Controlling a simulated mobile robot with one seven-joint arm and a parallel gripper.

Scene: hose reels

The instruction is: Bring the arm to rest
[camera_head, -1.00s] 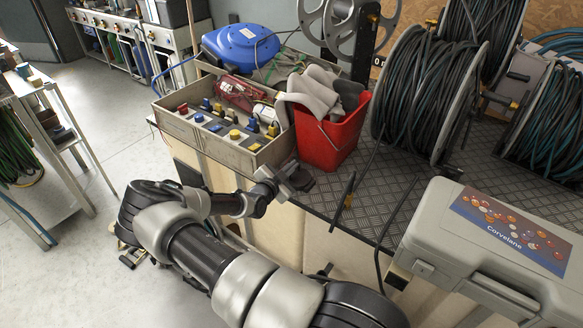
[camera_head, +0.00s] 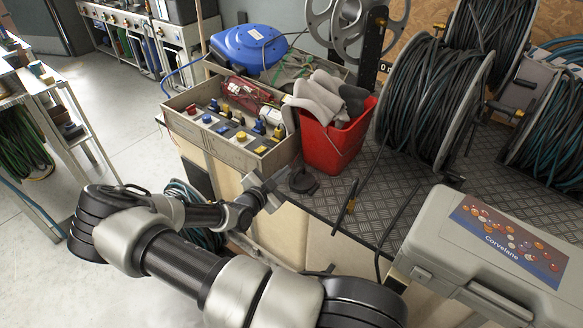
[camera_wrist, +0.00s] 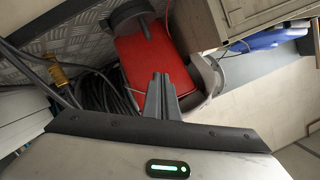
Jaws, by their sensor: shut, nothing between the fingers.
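My gripper (camera_head: 264,188) is at the front edge of the bench, left of and below the red bucket (camera_head: 333,142) in the head view. In the wrist view its two fingers (camera_wrist: 158,82) are together with nothing between them. They point toward the red bucket (camera_wrist: 143,62), and no contact shows. My arm is bent, with its elbow out to the left over the floor.
A parts box (camera_head: 226,145) stands left of the bucket. A grey case (camera_head: 430,235) lies at the right front of the bench. Cable reels (camera_head: 432,95) and a blue hose reel (camera_head: 247,48) stand behind.

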